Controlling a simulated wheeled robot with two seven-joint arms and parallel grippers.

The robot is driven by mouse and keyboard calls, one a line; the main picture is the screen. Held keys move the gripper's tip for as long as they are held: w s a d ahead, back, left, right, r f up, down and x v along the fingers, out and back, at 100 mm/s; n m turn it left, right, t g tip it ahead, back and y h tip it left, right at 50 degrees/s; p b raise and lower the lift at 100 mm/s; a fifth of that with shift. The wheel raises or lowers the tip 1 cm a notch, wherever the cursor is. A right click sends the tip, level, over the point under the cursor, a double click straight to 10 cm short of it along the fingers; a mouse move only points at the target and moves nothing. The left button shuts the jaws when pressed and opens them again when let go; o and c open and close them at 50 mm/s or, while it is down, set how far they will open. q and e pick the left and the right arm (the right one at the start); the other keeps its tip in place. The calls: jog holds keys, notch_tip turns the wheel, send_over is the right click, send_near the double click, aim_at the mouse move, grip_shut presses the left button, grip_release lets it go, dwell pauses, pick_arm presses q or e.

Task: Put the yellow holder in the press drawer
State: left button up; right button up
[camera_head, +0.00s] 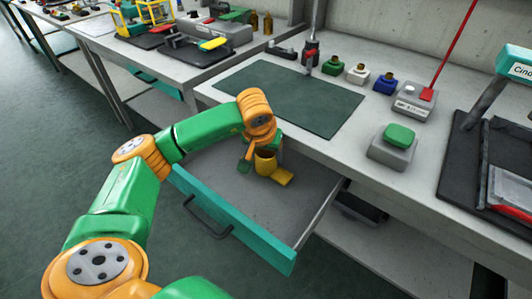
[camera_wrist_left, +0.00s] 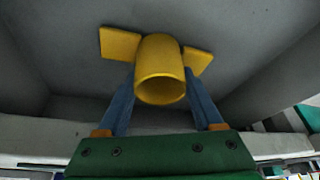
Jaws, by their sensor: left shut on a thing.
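The yellow holder (camera_head: 265,163) is a short open tube on a flat yellow base, inside the pulled-out drawer (camera_head: 232,222). It stands upright near the drawer's back; I cannot tell whether its base touches the drawer floor. My left gripper (camera_head: 257,158) reaches down over the drawer front and is shut on the holder. In the left wrist view its blue fingers press both sides of the tube (camera_wrist_left: 161,88), and the base plate shows beyond it. The arm partly hides the drawer's left part. My right gripper is not in view.
The drawer has a teal front, a dark handle (camera_head: 207,217) and a bare grey floor around the holder. Above it, the bench carries a dark green mat (camera_head: 290,95), small coloured blocks (camera_head: 333,65) and a grey box with a green button (camera_head: 393,147).

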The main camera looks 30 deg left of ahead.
pick_arm(q)
jog(key=shift+s+f, duration=0.1)
jog(key=shift+f, duration=0.2)
jog(key=o, duration=1.5)
jog(key=shift+c, duration=0.2)
jog(key=shift+r, duration=0.1)
jog(key=p+v, duration=0.1)
jog(key=v, duration=1.1)
jog(key=shift+p, duration=0.35)
jog(key=shift+r, duration=0.1)
